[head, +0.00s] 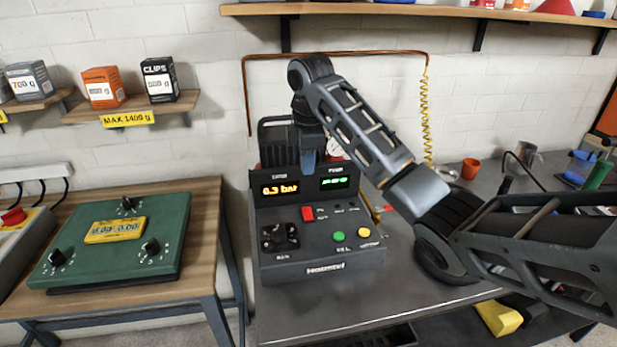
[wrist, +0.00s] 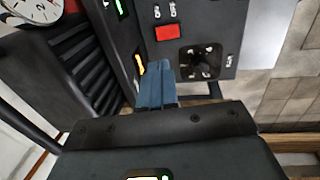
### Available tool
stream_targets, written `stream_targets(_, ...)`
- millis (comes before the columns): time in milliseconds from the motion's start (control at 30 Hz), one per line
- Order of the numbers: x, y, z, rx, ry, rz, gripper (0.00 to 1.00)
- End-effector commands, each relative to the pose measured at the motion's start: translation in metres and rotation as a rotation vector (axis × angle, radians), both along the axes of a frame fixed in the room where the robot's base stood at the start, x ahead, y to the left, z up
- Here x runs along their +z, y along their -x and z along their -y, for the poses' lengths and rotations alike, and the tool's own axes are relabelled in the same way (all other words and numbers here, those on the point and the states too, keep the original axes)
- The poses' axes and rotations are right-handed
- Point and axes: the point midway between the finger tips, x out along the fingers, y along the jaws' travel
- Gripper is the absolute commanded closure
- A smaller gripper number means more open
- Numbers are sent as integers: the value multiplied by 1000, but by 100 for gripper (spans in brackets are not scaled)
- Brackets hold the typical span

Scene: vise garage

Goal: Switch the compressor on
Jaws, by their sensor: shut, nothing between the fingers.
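The compressor (head: 320,272) is a dark grey unit on the bench, with a sloped front panel. Its panel has a red switch (head: 308,213), a black dial (head: 279,237), a green button (head: 338,237) and a yellow button (head: 363,232). An orange pressure display (head: 280,189) and a green display (head: 335,183) are lit. My gripper (head: 308,167) points down at the panel's upper part, between the displays, above the red switch. In the wrist view its blue fingers (wrist: 157,82) are together and empty, beside the orange display; the red switch (wrist: 167,33) and dial (wrist: 201,62) lie beyond them. Contact cannot be told.
A copper pipe (head: 350,54) and yellow coiled hose (head: 426,120) are on the wall behind. A shelf (head: 400,11) hangs above. An orange cup (head: 470,169) stands right. A green box with dials (head: 155,220) sits on the left table. Bare bench lies before the compressor.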

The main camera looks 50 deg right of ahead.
Motion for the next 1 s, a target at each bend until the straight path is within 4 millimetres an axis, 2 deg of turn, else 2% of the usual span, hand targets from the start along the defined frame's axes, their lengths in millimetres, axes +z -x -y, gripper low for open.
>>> stream_targets(33, -14, -1, -1, 2, -2, -2, 100)
stream_targets(133, -26, -2, 2, -1, -2, -6, 100)
stream_targets(400, -78, -8, 6, 0, -2, -5, 100)
stream_targets(600, -108, -11, 8, 1, 0, -4, 100)
stream_targets(800, -123, -13, 9, 1, 0, -2, 100)
stream_targets(1000, -126, -14, 9, 1, 1, -1, 100)
